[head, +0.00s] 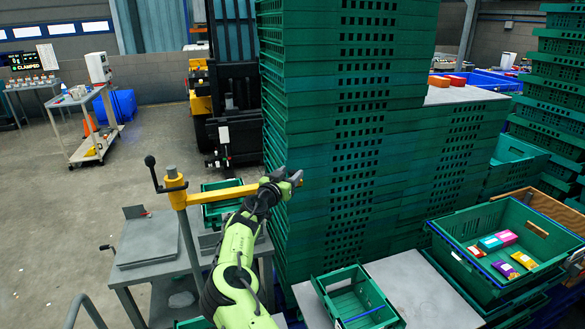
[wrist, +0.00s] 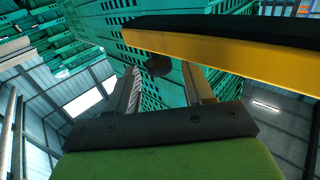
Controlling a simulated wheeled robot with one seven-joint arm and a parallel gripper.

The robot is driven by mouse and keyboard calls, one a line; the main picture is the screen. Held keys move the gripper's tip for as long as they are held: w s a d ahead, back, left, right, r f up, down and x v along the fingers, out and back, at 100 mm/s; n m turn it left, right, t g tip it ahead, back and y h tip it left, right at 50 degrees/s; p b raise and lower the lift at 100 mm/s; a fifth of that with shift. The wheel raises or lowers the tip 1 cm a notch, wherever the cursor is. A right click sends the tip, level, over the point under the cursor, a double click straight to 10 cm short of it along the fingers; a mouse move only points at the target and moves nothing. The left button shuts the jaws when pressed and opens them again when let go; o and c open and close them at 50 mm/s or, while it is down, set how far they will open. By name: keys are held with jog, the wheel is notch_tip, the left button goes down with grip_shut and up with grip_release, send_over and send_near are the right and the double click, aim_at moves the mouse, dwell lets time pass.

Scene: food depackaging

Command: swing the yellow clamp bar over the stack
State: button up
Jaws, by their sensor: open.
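The yellow clamp bar (head: 228,193) runs level from an upright yellow-and-grey post (head: 178,192) to the near left corner of the tall green crate stack (head: 335,150). My gripper (head: 292,181) is at the bar's free right end, close to the stack's face. In the wrist view the bar (wrist: 230,59) crosses at upper right, with a dark upper side, by the tip of the right finger. My gripper's fingers (wrist: 160,78) are apart. A dark round piece (wrist: 158,66) shows between them; I cannot tell whether the bar touches either finger.
A grey table (head: 150,246) stands below the bar at left. An open green crate (head: 358,305) and a larger crate with colourful packages (head: 470,225) are at lower right. A forklift (head: 228,90) stands behind. The floor at left is mostly clear, with a white trolley (head: 85,100).

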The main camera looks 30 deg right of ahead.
jog(key=shift+x, duration=1.3)
grip_shut()
